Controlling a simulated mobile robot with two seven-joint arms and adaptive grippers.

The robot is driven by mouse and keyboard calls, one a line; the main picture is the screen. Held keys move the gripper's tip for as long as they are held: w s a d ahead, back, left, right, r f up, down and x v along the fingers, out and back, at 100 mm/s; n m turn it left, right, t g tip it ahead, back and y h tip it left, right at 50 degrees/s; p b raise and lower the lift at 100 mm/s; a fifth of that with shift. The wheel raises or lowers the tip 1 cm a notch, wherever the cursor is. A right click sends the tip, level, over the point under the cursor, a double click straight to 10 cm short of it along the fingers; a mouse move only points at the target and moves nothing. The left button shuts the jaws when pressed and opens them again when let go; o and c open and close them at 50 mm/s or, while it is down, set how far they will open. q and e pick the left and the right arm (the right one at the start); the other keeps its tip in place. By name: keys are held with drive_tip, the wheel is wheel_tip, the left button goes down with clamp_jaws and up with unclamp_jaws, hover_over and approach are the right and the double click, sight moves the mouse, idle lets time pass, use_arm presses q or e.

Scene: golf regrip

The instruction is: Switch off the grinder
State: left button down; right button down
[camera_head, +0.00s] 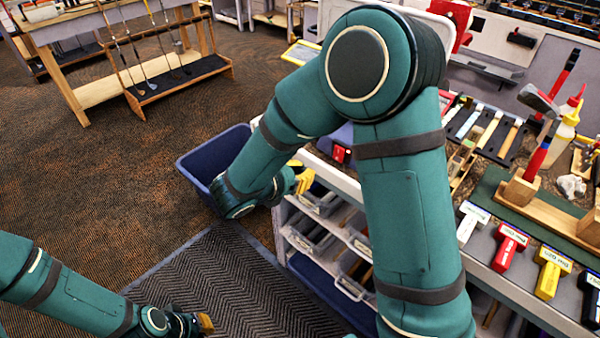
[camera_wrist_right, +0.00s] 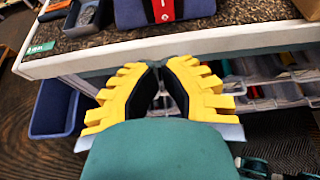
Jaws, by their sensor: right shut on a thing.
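A blue machine body with a red switch plate, which looks like the grinder (camera_head: 341,136), stands on the workbench, largely hidden behind my right arm in the head view. Its blue front (camera_wrist_right: 200,9) and red plate (camera_wrist_right: 164,10) show at the top of the wrist view. My right gripper (camera_head: 302,178) is beside the bench's front edge, below and apart from the red plate. Its yellow fingers (camera_wrist_right: 158,72) are drawn together on something I cannot make out. My left gripper (camera_head: 205,324) is low at the bottom of the head view, and its jaws cannot be read.
The bench edge (camera_wrist_right: 110,55) lies just beyond the right fingers. A blue bin (camera_head: 205,155) stands on the floor left of the bench. Shelves with clear trays (camera_head: 320,205) are under the bench top. Hammers, bottles and labelled tools crowd the right. Open floor lies to the left.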

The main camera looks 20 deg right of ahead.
sight(334, 154)
drive_tip(key=x, duration=0.3)
drive_tip(key=b+x, duration=0.1)
drive_tip(key=x, duration=0.5)
drive_tip(key=shift+w+d+r, duration=0.1)
drive_tip(key=shift+d+r, duration=0.15)
drive_tip(key=shift+r, duration=0.05)
drive_tip(key=shift+w+d, duration=0.25)
drive_tip(key=shift+d, duration=0.3)
drive_tip(key=shift+w+d+f+b, duration=0.15)
drive_tip(key=shift+d+b, duration=0.15)
drive_tip(key=shift+b, duration=0.05)
drive_tip(key=shift+d+r+p, duration=0.1)
drive_tip(key=shift+r+p, duration=0.55)
drive_tip(key=shift+r, duration=0.25)
